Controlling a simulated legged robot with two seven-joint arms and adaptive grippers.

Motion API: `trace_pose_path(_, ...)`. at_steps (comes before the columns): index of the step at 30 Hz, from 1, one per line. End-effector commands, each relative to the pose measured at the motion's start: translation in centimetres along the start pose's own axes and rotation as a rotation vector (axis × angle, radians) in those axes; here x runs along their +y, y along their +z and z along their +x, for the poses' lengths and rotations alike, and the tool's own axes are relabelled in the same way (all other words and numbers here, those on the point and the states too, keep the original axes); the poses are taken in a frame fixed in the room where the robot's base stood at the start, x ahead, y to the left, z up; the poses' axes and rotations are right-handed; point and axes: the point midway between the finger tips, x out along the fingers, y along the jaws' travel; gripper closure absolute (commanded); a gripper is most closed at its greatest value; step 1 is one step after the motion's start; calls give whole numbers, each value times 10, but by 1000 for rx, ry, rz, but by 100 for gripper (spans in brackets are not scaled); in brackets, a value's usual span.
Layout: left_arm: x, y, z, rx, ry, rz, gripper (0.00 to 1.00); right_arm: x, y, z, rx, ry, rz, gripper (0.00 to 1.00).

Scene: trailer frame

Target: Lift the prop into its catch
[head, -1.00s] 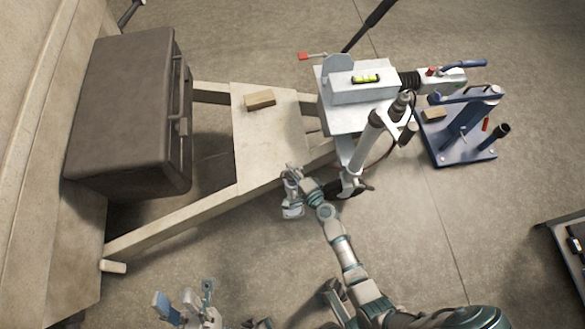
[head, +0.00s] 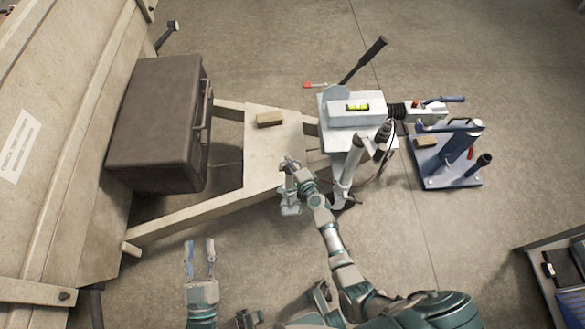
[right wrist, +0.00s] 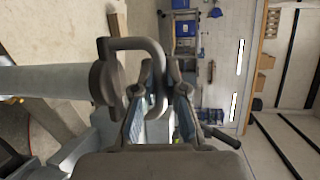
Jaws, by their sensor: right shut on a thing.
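In the right wrist view the prop (right wrist: 45,81) is a pale grey tube with a dark collar and a bent metal loop (right wrist: 152,45). My right gripper (right wrist: 160,95) is shut on this loop. In the head view my right gripper (head: 290,180) is beside the near edge of the trailer frame's plate; the prop is mostly hidden or hard to separate from the gripper there. My left gripper (head: 199,258) is open and empty, apart from the frame and below its near beam in the picture. I cannot make out the catch.
A dark box (head: 155,125) sits on the trailer frame (head: 272,150). A white leg (head: 350,165) stands near the coupling, under a block with a spirit level (head: 358,107). A blue stand (head: 445,160) is at right, a tool cart (head: 550,270) lower right. Floor between is clear.

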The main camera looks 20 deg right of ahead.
Motion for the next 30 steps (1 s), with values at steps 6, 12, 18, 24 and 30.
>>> trace_pose_path(6, -3, 16, -2, -121, -6, 8, 60, -10, -4, -1, 10, -4, -2, 100)
trace_pose_path(12, -3, 17, -2, -126, -6, 8, 60, -10, -5, -1, 10, -4, -2, 100)
trace_pose_path(18, -4, 19, -1, -128, -7, 6, 60, -10, -4, -1, 9, -5, -2, 63)
trace_pose_path(24, -4, 19, 0, -128, -7, 7, 60, -8, -2, -1, 5, 0, -1, 63)
trace_pose_path(30, -3, 17, -2, -124, -5, 7, 60, -6, -1, -8, 3, 3, 1, 63)
